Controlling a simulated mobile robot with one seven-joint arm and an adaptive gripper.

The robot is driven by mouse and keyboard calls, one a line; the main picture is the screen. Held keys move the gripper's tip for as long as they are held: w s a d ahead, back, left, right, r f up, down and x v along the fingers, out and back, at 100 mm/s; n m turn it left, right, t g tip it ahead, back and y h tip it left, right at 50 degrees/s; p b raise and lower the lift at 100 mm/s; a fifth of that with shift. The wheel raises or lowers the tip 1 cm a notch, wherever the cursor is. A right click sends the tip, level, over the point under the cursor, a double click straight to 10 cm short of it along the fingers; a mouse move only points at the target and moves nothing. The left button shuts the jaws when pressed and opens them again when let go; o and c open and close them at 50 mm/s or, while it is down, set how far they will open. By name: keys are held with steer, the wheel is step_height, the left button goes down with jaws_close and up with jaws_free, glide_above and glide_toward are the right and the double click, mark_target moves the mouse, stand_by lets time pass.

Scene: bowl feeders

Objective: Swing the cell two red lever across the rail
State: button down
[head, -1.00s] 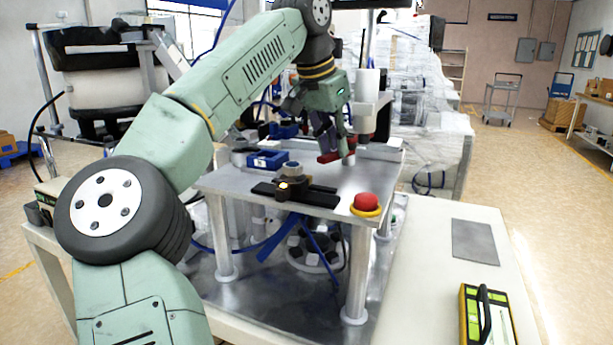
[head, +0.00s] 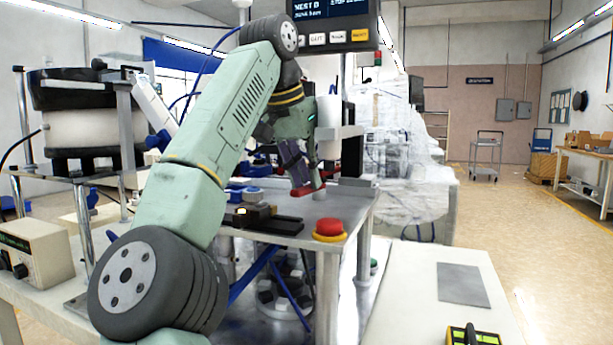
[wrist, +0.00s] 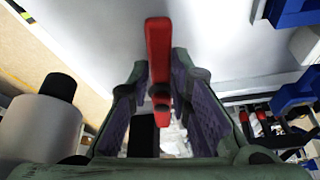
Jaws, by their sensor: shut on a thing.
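The red lever (head: 308,190) lies low over the metal table plate, beside a short pale post. My gripper (head: 306,180) reaches down to it from above, with its dark fingers at the lever. In the wrist view the red lever (wrist: 158,50) stands out as a long bar between the purple-padded fingers of my gripper (wrist: 160,92). The fingers are shut on the lever. Its pivot and the rail cannot be made out clearly.
A red emergency button (head: 329,229) on a yellow base sits at the plate's front right corner. A black fixture (head: 268,219) and blue blocks (head: 243,194) stand left of it. A white cylinder (wrist: 40,130) is close to my gripper in the wrist view.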

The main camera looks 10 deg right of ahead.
steer(key=shift+a+f, duration=0.3)
steer(key=shift+f, duration=0.1)
steer(key=c, duration=1.8)
jaws_free()
steer(key=shift+a+f, duration=0.1)
steer(key=o, duration=0.3)
steer(key=shift+r, duration=0.3)
